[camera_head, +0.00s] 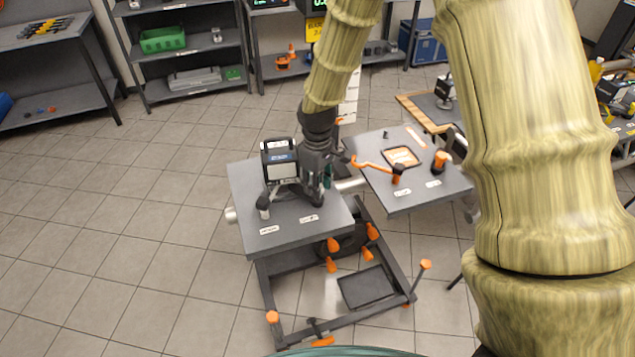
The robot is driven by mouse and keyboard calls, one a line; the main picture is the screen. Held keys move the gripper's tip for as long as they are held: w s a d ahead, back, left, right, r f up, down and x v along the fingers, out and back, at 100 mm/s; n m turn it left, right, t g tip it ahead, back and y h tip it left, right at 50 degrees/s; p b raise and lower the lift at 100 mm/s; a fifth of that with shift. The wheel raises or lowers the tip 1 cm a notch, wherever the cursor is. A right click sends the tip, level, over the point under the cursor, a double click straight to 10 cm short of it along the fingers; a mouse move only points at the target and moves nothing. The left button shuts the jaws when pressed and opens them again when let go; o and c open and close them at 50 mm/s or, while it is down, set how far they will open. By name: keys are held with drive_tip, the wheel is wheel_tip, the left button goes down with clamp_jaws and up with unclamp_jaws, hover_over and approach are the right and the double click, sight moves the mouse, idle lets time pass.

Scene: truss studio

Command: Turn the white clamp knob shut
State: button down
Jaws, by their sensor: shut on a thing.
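My gripper (318,192) is a dark adaptive hand. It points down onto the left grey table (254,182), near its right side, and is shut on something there. Its fingers and the arm above hide what they hold; no white clamp knob shows clearly, so the held thing is most likely that knob. A white label (309,219) lies just in front of the gripper, and another label (269,230) lies by the post.
A black box (279,154) stands close behind-left of my gripper. A metal tube (350,185) runs toward the right table (428,199), which carries an orange lever (376,167) and orange knob (441,159). Orange handles (333,244) are below the table front. Floor on the left is clear.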

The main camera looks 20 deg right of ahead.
idle(0.4)
drive_tip(key=c, duration=1)
unclamp_jaws()
drive_tip(key=shift+c, duration=0.2)
drive_tip(key=shift+r, duration=0.15)
wheel_tip(320, 180, up, 12)
drive_tip(key=shift+d, duration=0.1)
